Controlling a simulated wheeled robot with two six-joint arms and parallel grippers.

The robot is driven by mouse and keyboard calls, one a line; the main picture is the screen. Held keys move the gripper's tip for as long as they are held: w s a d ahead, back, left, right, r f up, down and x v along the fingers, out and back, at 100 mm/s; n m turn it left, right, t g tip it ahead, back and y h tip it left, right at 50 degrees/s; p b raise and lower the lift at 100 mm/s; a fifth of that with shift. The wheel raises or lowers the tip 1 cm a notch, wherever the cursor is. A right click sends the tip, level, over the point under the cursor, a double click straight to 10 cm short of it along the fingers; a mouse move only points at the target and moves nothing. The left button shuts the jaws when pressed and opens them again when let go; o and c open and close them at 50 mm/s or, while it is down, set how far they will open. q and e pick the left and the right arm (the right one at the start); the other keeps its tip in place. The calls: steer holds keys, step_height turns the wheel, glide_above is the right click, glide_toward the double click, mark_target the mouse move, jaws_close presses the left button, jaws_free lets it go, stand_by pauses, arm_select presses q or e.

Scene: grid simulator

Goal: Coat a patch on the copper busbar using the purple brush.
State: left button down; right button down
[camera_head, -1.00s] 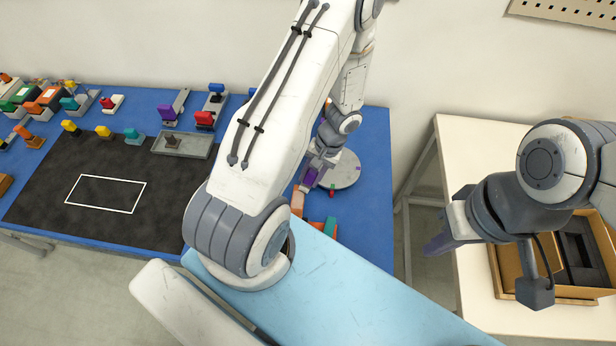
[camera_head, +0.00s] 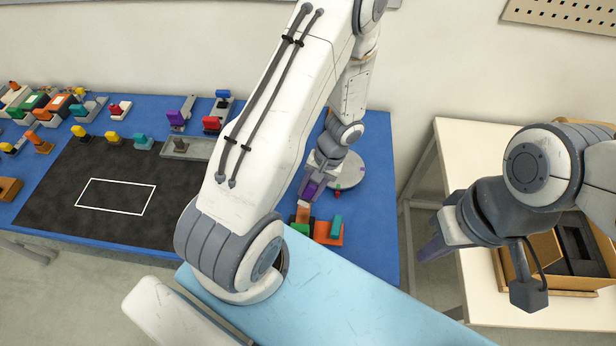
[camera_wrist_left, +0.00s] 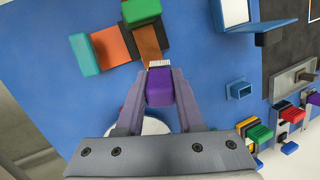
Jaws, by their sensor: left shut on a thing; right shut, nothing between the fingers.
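My left gripper (camera_head: 309,192) is shut on the purple brush (camera_wrist_left: 160,88), which also shows small in the head view (camera_head: 310,189). The brush's pale bristles point at the near end of the copper busbar (camera_wrist_left: 149,42) in the left wrist view. They are at or just above it; I cannot tell whether they touch. The busbar, brown and flat, also shows in the head view (camera_head: 302,213), partly hidden by the gripper. My right gripper (camera_head: 434,248) is shut and empty, away at the right.
A round grey disc (camera_head: 352,172) stands behind the left gripper. A black mat (camera_head: 70,165) with a white outlined rectangle covers the table's left part. Several coloured tools and a grey tray (camera_head: 185,148) line its back. A cardboard box (camera_head: 547,265) sits on the right table.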

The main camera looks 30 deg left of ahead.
mark_target(310, 186)
arm_select(q)
steer(key=shift+r+p, duration=1.5)
steer(key=shift+r, duration=0.8)
steer(key=shift+f, duration=0.1)
steer(key=shift+f+b, duration=0.5)
steer(key=shift+b, duration=0.2)
steer(key=shift+r, duration=0.1)
